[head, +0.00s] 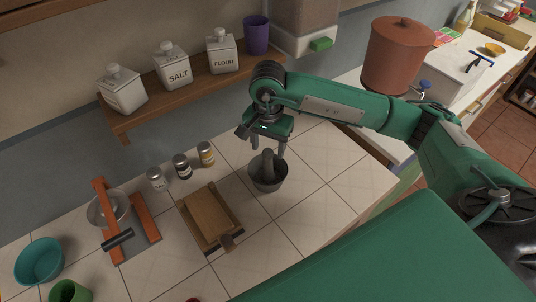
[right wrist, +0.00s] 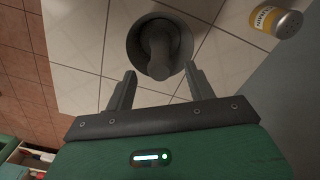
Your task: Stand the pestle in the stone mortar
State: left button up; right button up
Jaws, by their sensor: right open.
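The grey stone mortar (head: 268,183) stands on the tiled counter in the head view; its rim also shows in the right wrist view (right wrist: 133,42). The grey pestle (head: 267,162) is in the mortar, with its rounded upper end sticking out above the rim. The pestle also shows in the right wrist view (right wrist: 158,50). My right gripper (head: 268,145) is above and just behind the mortar, pointing down. In the right wrist view its two fingers (right wrist: 160,80) are spread apart, with nothing between them and the pestle's end just beyond. My left gripper is not in view.
A wooden board (head: 208,215) lies left of the mortar, with several spice jars (head: 182,166) behind it. A wooden shelf (head: 190,85) with canisters hangs over the back. Bare tiles (head: 315,205) lie right of the mortar.

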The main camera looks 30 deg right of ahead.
notch_tip(320, 180, up, 10)
jog(key=b, duration=0.2)
dwell(1.0)
